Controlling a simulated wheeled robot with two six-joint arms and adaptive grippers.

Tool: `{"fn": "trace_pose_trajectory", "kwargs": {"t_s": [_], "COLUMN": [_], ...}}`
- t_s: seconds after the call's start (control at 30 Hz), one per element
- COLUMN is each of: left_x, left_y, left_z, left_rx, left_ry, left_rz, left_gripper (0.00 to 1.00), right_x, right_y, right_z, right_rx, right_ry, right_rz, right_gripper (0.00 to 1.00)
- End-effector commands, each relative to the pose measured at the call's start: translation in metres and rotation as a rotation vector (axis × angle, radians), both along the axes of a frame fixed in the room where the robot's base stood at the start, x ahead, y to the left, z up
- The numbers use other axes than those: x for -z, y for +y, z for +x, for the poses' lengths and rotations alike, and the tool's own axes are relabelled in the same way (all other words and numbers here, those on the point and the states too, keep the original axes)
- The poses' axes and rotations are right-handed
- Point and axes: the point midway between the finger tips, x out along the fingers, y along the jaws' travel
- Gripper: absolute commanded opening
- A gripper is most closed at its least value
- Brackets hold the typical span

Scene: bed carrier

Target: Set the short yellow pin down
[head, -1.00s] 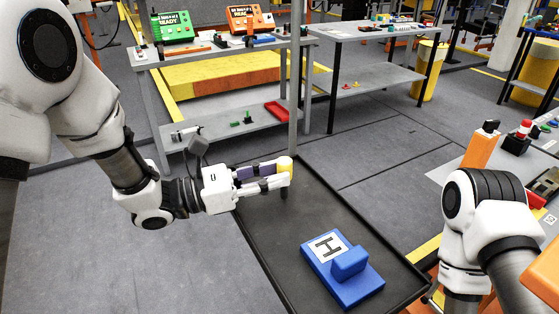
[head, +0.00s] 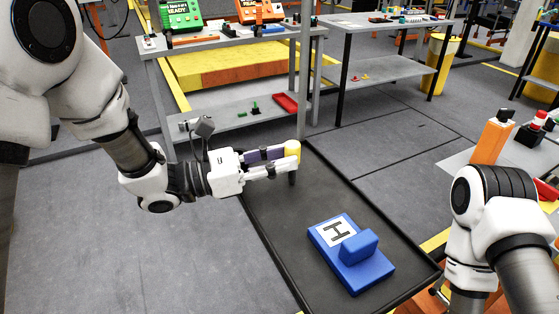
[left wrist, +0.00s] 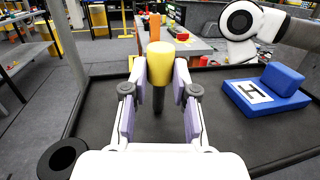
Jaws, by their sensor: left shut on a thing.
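The short yellow pin (head: 292,149) has a yellow top and a dark lower shaft, and stands upright between the fingers of my left gripper (head: 290,160). The left gripper is shut on it over the far left part of the black tray (head: 327,178). In the left wrist view the yellow pin (left wrist: 160,64) sits between both fingertips, with its dark shaft pointing down. I cannot tell whether its lower end touches the tray. My right gripper is not in view; only my right arm shows at the right.
A blue block marked H (head: 350,252) with a raised blue handle lies on the tray's near part. It also shows in the left wrist view (left wrist: 262,92). A grey shelf table (head: 236,120) stands behind. An orange post (head: 492,138) stands at the right. The tray's middle is clear.

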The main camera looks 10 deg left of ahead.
Motion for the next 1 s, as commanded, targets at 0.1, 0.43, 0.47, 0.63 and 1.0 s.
{"fn": "trace_pose_trajectory", "kwargs": {"t_s": [0.1,0.43,0.47,0.63,1.0], "left_x": [0.016,0.017,0.017,0.003,0.004], "left_y": [-0.002,-0.003,-0.003,-0.003,0.065], "left_z": [-0.005,-0.005,-0.005,-0.005,-0.029], "left_rx": [0.009,0.01,0.01,0.011,0.001], "left_ry": [0.03,0.029,0.029,0.029,0.019], "left_rz": [0.018,0.02,0.02,0.021,0.005], "left_gripper": [0.31,0.53,0.53,0.53,0.53], "right_x": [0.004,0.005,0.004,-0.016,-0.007], "right_y": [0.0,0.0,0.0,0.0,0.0], "right_z": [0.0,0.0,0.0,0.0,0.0], "right_rx": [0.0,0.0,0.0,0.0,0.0], "right_ry": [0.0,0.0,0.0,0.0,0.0], "right_rz": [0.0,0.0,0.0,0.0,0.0], "right_gripper": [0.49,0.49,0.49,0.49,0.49]}}
